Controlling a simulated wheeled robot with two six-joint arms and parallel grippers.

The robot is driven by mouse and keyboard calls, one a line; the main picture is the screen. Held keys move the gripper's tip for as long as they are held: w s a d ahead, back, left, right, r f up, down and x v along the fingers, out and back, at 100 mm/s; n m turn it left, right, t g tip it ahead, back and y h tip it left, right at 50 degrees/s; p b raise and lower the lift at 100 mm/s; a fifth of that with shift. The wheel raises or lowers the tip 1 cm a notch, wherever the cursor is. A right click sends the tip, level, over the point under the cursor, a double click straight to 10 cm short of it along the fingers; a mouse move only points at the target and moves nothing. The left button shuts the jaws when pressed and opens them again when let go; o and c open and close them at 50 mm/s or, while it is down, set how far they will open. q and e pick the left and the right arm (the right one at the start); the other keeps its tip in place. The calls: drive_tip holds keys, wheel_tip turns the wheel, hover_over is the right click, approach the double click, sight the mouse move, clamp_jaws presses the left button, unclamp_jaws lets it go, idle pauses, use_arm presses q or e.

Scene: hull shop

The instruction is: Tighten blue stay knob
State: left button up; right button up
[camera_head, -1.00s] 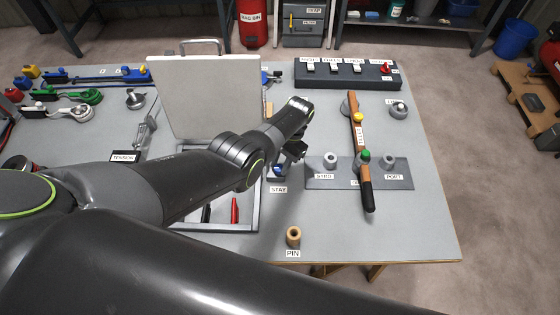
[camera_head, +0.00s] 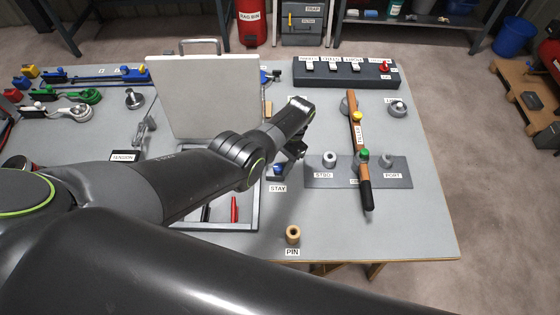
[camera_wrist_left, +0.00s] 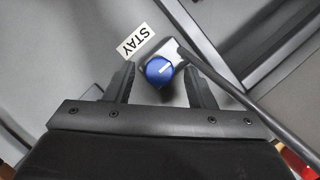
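The blue stay knob (camera_head: 279,169) shows in the head view just below my left gripper (camera_head: 289,160), beside the STAY label (camera_head: 278,188). Whether the right finger touches the knob's mount, I cannot tell. My left forearm hides part of the table in the head view. My right gripper is not in view.
An upright pale panel (camera_head: 205,98) with a handle stands left of the gripper, over a frame holding a red-handled tool (camera_head: 234,209). A grey plate (camera_head: 317,178) with a wooden-and-black lever (camera_head: 360,150) is to the right. The PIN peg (camera_head: 293,234) stands at the front edge.

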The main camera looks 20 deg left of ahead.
use_arm(q)
drive_tip(key=v, duration=1.7)
drive_tip(key=shift+r+b, duration=0.15)
drive_tip(key=shift+b, duration=0.2)
drive_tip(key=shift+w, duration=0.1)
